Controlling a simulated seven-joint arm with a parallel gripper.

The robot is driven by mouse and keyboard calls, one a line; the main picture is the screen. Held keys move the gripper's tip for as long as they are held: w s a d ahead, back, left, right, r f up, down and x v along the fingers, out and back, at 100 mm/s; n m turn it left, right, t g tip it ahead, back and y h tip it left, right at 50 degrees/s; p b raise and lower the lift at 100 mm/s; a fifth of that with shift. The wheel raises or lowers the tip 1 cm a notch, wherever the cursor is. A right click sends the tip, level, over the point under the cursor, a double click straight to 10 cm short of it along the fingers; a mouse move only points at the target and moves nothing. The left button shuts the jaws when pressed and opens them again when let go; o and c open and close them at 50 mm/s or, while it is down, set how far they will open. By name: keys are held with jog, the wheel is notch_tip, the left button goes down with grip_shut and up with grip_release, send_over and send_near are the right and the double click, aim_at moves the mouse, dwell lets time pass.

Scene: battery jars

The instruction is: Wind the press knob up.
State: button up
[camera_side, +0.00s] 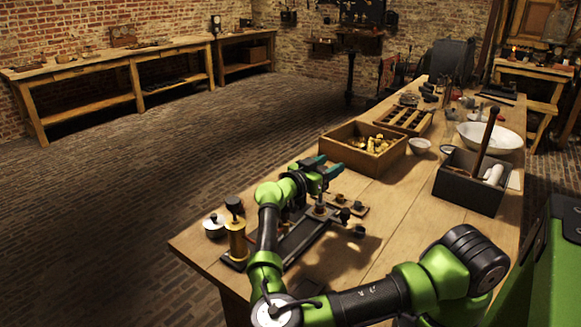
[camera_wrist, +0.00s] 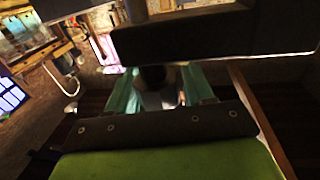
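A dark metal base (camera_side: 299,240) lies near the front left of the wooden table. A brass cylinder with a dark knob on top (camera_side: 234,204) stands upright at its left end. A small brown round knob (camera_side: 320,209) shows at its far right end; I cannot tell for certain which is the press knob. My gripper (camera_side: 326,171) is above this right end, well away from the brass cylinder. Its teal fingers stand apart. In the wrist view my gripper (camera_wrist: 158,88) shows a dark rounded shape between the fingers, too dim to identify; contact cannot be told.
A white lidded pot (camera_side: 214,228) stands left of the brass cylinder. A wooden box of brass parts (camera_side: 337,153) is behind my gripper. A dark box with a handle (camera_side: 465,197) stands at the right. Small pieces (camera_side: 360,209) lie beside the base.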

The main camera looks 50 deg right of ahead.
jog(key=c, duration=0.7)
jog(key=shift+n+t, duration=0.3)
jog(key=shift+t, duration=0.2)
jog(key=n+t+y, duration=0.3)
jog(key=n+t, duration=0.1)
jog(key=t, duration=0.2)
jog(key=w+n+t+y, duration=0.1)
jog(key=n+t+y, duration=0.2)
jog(key=n+t, duration=0.2)
jog(key=n+t+y, duration=0.4)
jog(key=t, duration=0.3)
jog(key=shift+w+a+r+n, duration=0.15)
jog(key=shift+w+a+n, duration=0.2)
jog(key=shift+w+n, duration=0.05)
jog(key=shift+w+a+n+t+y, duration=0.15)
jog(key=shift+n+t+y, duration=0.1)
jog(key=shift+n+y, duration=0.45)
jog(key=shift+s+a+n+t+y, duration=0.15)
jog(key=shift+n+y, duration=0.3)
jog(key=shift+y, duration=0.5)
jog(key=shift+w+a+n+t+y, duration=0.15)
jog(key=shift+n+t+y, duration=0.15)
jog(key=shift+n+y, duration=0.4)
jog(key=shift+a+n+y, duration=0.1)
jog(key=shift+n+y, duration=0.15)
jog(key=shift+y, duration=0.5)
jog(key=shift+w+f, duration=0.1)
jog(key=shift+f, duration=0.15)
